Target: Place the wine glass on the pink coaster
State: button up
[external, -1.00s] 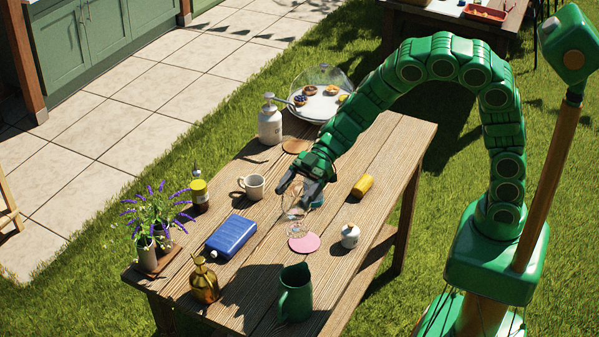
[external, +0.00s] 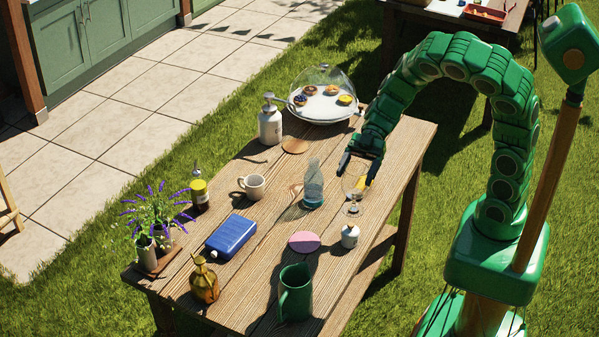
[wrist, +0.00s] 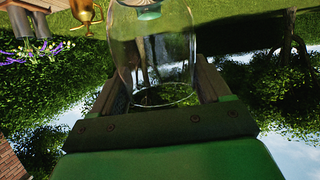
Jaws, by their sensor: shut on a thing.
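The clear wine glass (external: 353,197) is upright at the right side of the table, behind the white pot. My gripper (external: 360,166) is shut on its bowl from above; the wrist view shows the glass (wrist: 152,45) between the two fingers. Whether its foot touches the table is hard to tell. The pink coaster (external: 304,242) lies flat and bare on the table, to the left of and nearer than the glass. A small yellow part shows behind the gripper, mostly hidden.
A clear blue bottle (external: 313,185) stands between the glass and the white mug (external: 252,186). A small white pot (external: 350,236) is right of the coaster, a green pitcher (external: 295,292) in front, and a blue case (external: 231,236) to the left. A brown coaster (external: 295,146) lies farther back.

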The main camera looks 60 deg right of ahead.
jog(key=w+a+f, duration=0.5)
jog(key=w+f, duration=0.4)
jog(key=w, duration=0.3)
jog(key=shift+a+f, duration=0.2)
jog(key=shift+a, duration=0.15)
jog(key=shift+w+f, duration=0.2)
jog(key=shift+f, duration=1.65)
jog(key=o, duration=1.4)
